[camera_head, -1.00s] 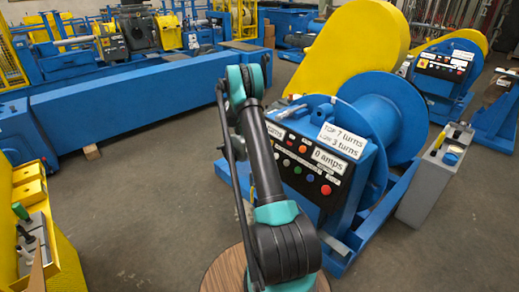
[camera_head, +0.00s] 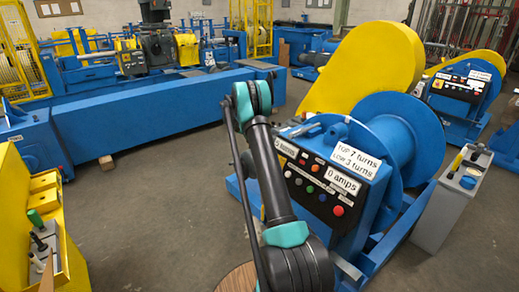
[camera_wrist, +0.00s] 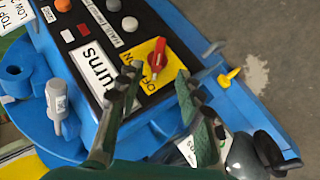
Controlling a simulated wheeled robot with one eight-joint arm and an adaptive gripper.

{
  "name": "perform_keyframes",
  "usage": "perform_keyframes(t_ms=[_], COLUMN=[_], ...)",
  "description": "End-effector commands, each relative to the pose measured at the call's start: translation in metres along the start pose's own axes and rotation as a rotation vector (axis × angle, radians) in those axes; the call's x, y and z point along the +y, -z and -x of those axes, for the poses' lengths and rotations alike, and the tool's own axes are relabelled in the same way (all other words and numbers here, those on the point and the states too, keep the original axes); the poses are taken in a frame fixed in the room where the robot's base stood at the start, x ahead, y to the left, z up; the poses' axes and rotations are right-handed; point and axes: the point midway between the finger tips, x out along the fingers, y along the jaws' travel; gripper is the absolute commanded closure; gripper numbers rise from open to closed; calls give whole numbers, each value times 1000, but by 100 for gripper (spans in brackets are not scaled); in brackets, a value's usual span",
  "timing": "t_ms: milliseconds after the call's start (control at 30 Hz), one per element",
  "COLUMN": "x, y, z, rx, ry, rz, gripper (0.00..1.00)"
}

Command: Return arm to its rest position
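My arm (camera_head: 266,165) reaches up and forward from the bottom of the head view, with its elbow bent high in front of the blue winch's control panel (camera_head: 320,186). My gripper is hidden in that view. In the wrist view, my gripper (camera_wrist: 157,78) has its two dark fingers apart with nothing between them. Beyond the fingertips is a red rotary switch (camera_wrist: 157,58) on a yellow ON/OFF plate. I cannot tell how far the fingertips are from it.
A blue winch drum (camera_head: 397,135) with a yellow guard (camera_head: 372,62) stands behind the panel. A grey box (camera_head: 450,205) is at right. A yellow bench (camera_head: 72,262) with tools is at lower left. A long blue beam (camera_head: 165,118) crosses behind. The floor at centre left is clear.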

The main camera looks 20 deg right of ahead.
Motion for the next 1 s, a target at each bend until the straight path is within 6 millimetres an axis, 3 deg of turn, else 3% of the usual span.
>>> perform_keyframes(t_ms=[267,433,767,1000], x=[1,14,61,93], y=[-1,-14,-79,-140], z=[0,8,23,20], rx=[1,23,117,198], ry=[3,45,218,344], rz=[3,46,212,323], gripper=[64,64,64,64])
